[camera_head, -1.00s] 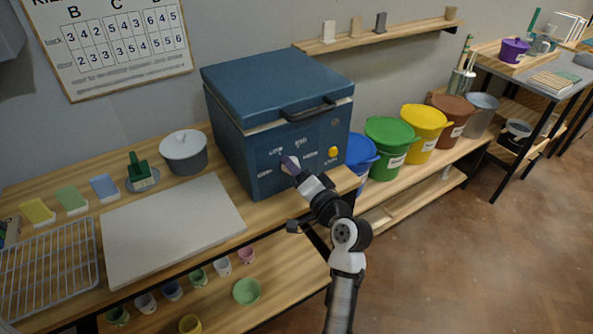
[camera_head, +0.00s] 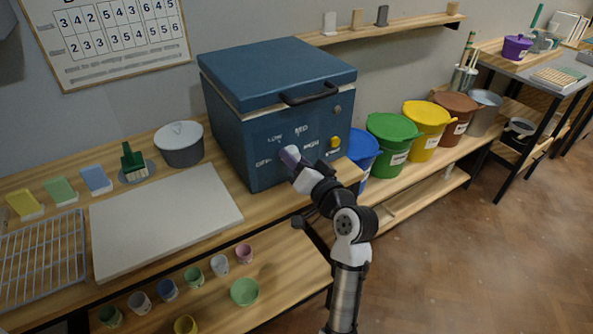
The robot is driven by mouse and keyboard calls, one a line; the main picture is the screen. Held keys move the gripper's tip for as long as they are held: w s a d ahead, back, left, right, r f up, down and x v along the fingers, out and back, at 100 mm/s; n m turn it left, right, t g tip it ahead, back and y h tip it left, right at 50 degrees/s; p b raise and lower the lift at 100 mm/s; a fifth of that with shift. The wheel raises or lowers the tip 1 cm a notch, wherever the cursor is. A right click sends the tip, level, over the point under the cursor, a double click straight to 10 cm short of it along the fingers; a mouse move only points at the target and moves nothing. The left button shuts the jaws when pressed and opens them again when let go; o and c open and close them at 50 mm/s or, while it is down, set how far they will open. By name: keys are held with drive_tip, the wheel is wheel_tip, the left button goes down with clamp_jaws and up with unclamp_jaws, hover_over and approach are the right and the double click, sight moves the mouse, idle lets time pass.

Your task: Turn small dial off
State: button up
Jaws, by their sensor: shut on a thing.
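The blue kiln (camera_head: 235,130) stands on the wooden bench, and its front panel bears the words OFF, LOW, MED and HIGH. My gripper (camera_head: 293,158) is at this panel, amid the lettering, and is shut on the small dial (camera_head: 289,152). Only a purplish bit of the dial shows at the fingertips. The rest of it is hidden behind my gripper, so I cannot tell which word it points to.
A yellow button (camera_head: 335,142) and a small grey knob (camera_head: 337,109) are on the kiln front, with the lid handle (camera_head: 310,93) above. A pale slab (camera_head: 165,220) and lidded pot (camera_head: 180,145) are left. Small cups stand below. Coloured buckets (camera_head: 388,140) stand right.

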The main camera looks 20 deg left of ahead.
drive_tip(key=n+b, duration=0.1)
drive_tip(key=b, duration=0.1)
drive_tip(key=n+b, duration=0.1)
drive_tip(key=n, duration=0.1)
drive_tip(key=n+b, duration=0.2)
drive_tip(key=shift+f+b, duration=0.25)
drive_tip(key=shift+b, duration=0.1)
drive_tip(key=shift+r+n+b, duration=0.15)
drive_tip(key=shift+n+b, duration=0.95)
drive_tip(key=shift+n, duration=0.2)
drive_tip(key=shift+r, duration=0.1)
drive_tip(key=o, duration=0.8)
drive_tip(key=b+v, duration=0.3)
drive_tip(key=v, duration=1.1)
drive_tip(key=shift+a, duration=0.1)
